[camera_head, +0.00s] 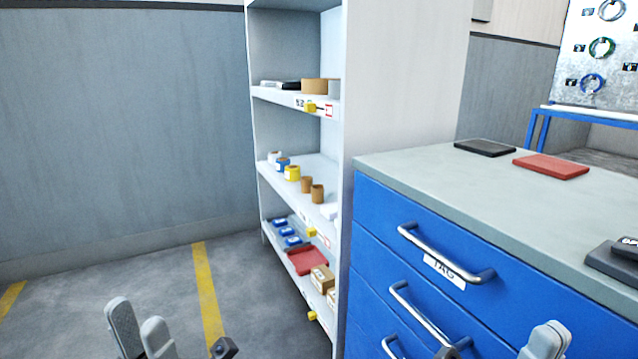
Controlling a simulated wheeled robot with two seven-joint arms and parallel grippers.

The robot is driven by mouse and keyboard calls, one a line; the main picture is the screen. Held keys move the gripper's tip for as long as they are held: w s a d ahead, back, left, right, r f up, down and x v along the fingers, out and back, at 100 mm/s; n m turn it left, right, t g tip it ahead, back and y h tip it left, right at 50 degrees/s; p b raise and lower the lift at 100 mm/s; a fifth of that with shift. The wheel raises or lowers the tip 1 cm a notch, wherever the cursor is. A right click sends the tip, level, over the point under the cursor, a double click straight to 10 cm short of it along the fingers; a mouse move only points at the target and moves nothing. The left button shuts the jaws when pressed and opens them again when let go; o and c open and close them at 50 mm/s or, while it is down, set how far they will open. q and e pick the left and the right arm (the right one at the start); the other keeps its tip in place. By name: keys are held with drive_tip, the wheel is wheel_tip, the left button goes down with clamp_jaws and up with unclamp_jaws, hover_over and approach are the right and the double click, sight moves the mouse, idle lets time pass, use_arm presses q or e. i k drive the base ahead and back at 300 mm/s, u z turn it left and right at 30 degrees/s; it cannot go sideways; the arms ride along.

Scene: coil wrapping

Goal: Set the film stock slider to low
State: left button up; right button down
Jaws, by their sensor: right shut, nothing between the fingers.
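Three yellow sliders sit on the front edges of the white shelf unit: an upper one (311,107), a middle one (311,232) and a lower one (312,315). Each has a small red-outlined mark to its right on the edge. The labels are too small to read, so I cannot tell which is the film stock slider. My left gripper (139,322) is at the bottom left, its two grey fingers apart and empty, left of the shelf. My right gripper (546,338) is at the bottom right, shut and empty, in front of the blue drawers. Neither touches a slider.
The white shelf unit (345,150) holds rolls, tape, small boxes and a red tray (307,261). A blue drawer cabinet (385,222) with protruding handles stands close at its right. A black pad (485,148) and a red pad (550,166) lie on top. Floor left of the shelf is clear.

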sight(311, 231)
drive_tip(key=u, duration=1.45)
drive_tip(key=i, duration=0.9)
drive_tip(key=z, duration=2.9)
